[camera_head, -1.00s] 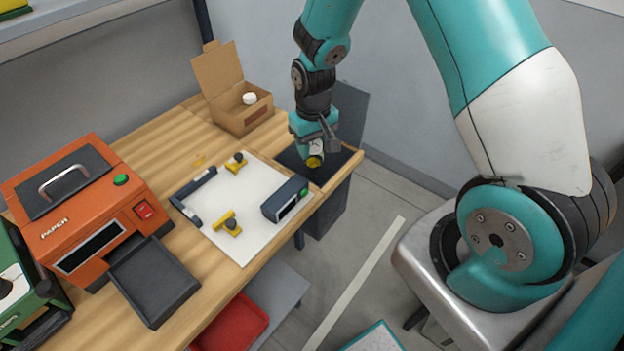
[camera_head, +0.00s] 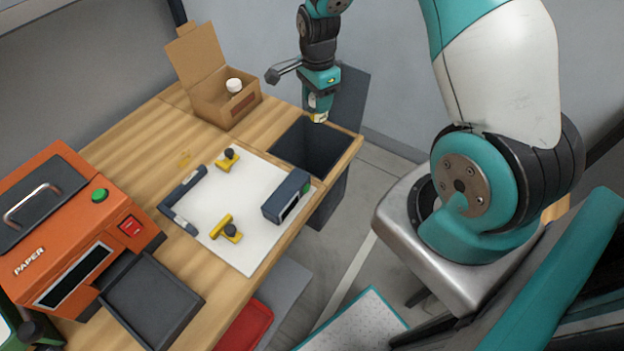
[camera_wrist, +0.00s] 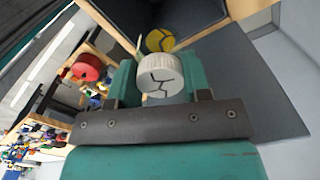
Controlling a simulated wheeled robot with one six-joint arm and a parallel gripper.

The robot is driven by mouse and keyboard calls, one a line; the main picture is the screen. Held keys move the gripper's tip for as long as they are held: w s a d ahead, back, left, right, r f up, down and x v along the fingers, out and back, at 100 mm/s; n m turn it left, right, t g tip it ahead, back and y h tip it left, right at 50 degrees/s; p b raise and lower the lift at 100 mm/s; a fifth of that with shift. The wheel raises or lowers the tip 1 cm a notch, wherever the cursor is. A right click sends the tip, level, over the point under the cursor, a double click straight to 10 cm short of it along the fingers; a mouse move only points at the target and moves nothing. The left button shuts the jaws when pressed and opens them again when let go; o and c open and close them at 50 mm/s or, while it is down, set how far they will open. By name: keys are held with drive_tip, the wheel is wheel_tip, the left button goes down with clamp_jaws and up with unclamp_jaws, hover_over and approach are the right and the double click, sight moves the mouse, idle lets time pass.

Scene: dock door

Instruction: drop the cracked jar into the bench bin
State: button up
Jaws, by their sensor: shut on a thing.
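My gripper (camera_head: 318,108) points down and is shut on the cracked jar. In the wrist view the jar (camera_wrist: 160,76) shows a pale round end with dark crack lines between the teal fingers, and a yellow part shows just beyond it. In the head view only a small yellowish bit of the jar (camera_head: 319,118) shows below the fingers. The bench bin (camera_head: 309,151) is a dark square opening at the bench's far right corner. The gripper appears above its back part, with the jar apparently above the rim. The bin's inside is too dark to read.
An open cardboard box (camera_head: 228,107) with a white round item stands left of the bin. A white mat (camera_head: 235,205) with yellow clamps and a dark device (camera_head: 287,196) lies in front. An orange paper machine (camera_head: 70,235) and dark tray (camera_head: 152,302) are at the left.

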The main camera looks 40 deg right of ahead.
sight(317, 117)
drive_tip(key=shift+f+b, duration=0.3)
drive_tip(key=shift+f, duration=0.05)
wheel_tip(317, 117, down, 5)
drive_tip(key=b, duration=0.4)
drive_tip(key=shift+f, duration=0.2)
drive_tip(key=shift+r, duration=0.1)
drive_tip(key=o, duration=1.1)
wheel_tip(317, 117, up, 17)
drive_tip(key=shift+r+b, duration=0.2)
drive_tip(key=shift+b, duration=0.95)
